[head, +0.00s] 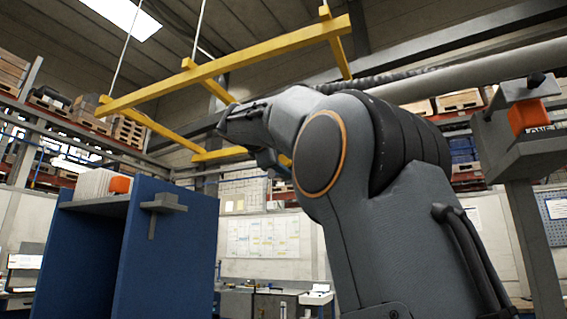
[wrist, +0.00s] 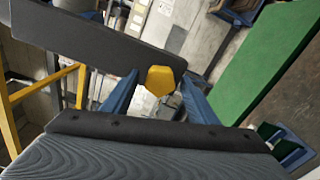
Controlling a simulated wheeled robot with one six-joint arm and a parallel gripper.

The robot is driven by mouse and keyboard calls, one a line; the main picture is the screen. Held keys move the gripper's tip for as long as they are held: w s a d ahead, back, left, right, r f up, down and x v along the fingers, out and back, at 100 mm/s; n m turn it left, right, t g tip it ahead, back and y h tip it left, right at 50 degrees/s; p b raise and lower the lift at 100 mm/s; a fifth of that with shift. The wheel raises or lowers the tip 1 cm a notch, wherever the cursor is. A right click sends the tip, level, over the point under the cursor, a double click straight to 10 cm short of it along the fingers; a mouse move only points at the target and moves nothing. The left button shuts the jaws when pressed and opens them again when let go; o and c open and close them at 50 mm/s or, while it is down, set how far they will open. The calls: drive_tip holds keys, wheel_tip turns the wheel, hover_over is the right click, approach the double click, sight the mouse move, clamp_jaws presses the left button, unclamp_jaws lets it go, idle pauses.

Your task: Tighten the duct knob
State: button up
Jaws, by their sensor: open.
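A yellow, roughly six-sided knob (wrist: 160,79), which looks like the duct knob, shows in the middle of the wrist view. My gripper (wrist: 160,92) has its two blue fingers apart, one on each side of the knob in the picture. I cannot tell whether either finger touches it or how deep it sits between them. In the head view my grey arm hides most of the gripper, and only a small bluish part shows below its far end. A bit of yellow beside it cannot be made out clearly.
A yellow overhead frame (head: 225,70) hangs above my arm. A blue cabinet (head: 170,250) stands at the left with an orange block (head: 120,185) on it. A grey post (head: 535,240) stands at the right. A dark grey slab (wrist: 100,38) and a green surface (wrist: 265,60) flank the wrist view.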

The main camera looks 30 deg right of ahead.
drive_tip(key=b+v, duration=0.1)
drive_tip(key=v, duration=0.5)
drive_tip(key=shift+s+a, duration=0.25)
drive_tip(key=shift+a, duration=0.1)
drive_tip(key=w+a+f+g+y+p, duration=0.15)
drive_tip(key=f+y, duration=0.25)
drive_tip(key=f, duration=1.3)
drive_tip(key=w+a+f+g+y, duration=0.1)
drive_tip(key=w+a+f+y, duration=0.2)
drive_tip(key=f, duration=1.5)
drive_tip(key=s+a+f+m+g+y, duration=0.2)
drive_tip(key=s+f, duration=0.2)
drive_tip(key=f, duration=0.6)
drive_tip(key=s+a+f+m+g+y, duration=0.15)
drive_tip(key=s+f, duration=0.35)
drive_tip(key=f, duration=0.6)
drive_tip(key=s+a+f+m+g+y+p, duration=0.1)
drive_tip(key=s+a+f+m+g+y, duration=0.1)
drive_tip(key=s+f, duration=0.8)
drive_tip(key=s+a+f+m+g+y+p, duration=0.1)
drive_tip(key=s+a+f+m+g, duration=0.2)
drive_tip(key=s+f, duration=0.6)
drive_tip(key=s+m, duration=0.2)
drive_tip(key=s, duration=0.2)
drive_tip(key=shift+s+a+f+y, duration=0.35)
